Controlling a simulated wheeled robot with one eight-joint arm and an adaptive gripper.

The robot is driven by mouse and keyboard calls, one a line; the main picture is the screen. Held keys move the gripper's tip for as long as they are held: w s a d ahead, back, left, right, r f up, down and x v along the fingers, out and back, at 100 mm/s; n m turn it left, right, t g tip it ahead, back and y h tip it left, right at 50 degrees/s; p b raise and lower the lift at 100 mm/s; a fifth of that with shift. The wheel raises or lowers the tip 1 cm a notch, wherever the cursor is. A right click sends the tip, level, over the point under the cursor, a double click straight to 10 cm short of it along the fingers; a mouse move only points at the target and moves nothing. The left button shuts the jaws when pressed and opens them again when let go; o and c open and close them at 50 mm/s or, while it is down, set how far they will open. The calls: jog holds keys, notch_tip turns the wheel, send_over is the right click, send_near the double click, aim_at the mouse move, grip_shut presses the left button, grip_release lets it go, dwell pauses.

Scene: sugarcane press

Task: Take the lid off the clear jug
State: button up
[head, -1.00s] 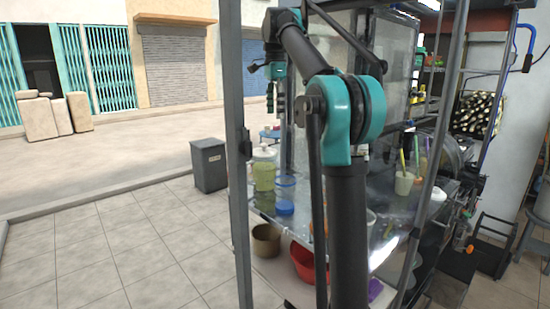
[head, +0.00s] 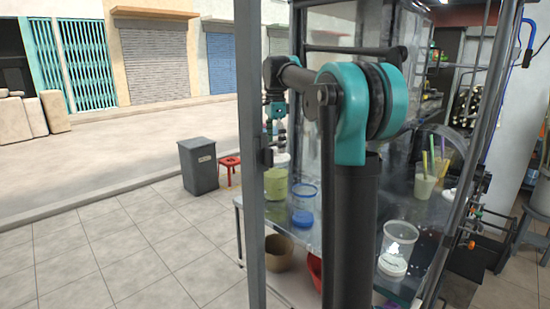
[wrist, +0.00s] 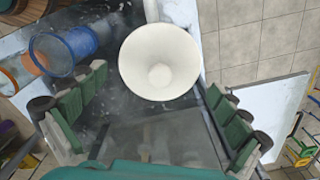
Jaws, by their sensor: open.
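The clear jug (head: 276,183) with yellow-green contents stands upright at the left end of the stall's metal counter in the head view, partly behind a grey post. Its white lid (head: 282,158) shows in part on top. In the wrist view the lid (wrist: 160,62) is a round white dish shape with a small central knob, and it hides the jug below. My gripper (wrist: 156,82) is open and empty, with one green-padded finger on each side of the lid's near part. In the head view my gripper (head: 275,118) points down above the jug. Contact with the lid cannot be told.
A clear blue-rimmed cup (wrist: 62,48) is left of the lid. Clear containers (head: 397,245) stand on the right of the counter (head: 350,215). The grey post (head: 250,150) rises at the counter's corner. A grey bin (head: 198,167) and red stool (head: 230,165) stand on the floor beyond.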

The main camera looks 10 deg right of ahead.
jog(key=shift+f, duration=0.95)
jog(key=c, duration=1.4)
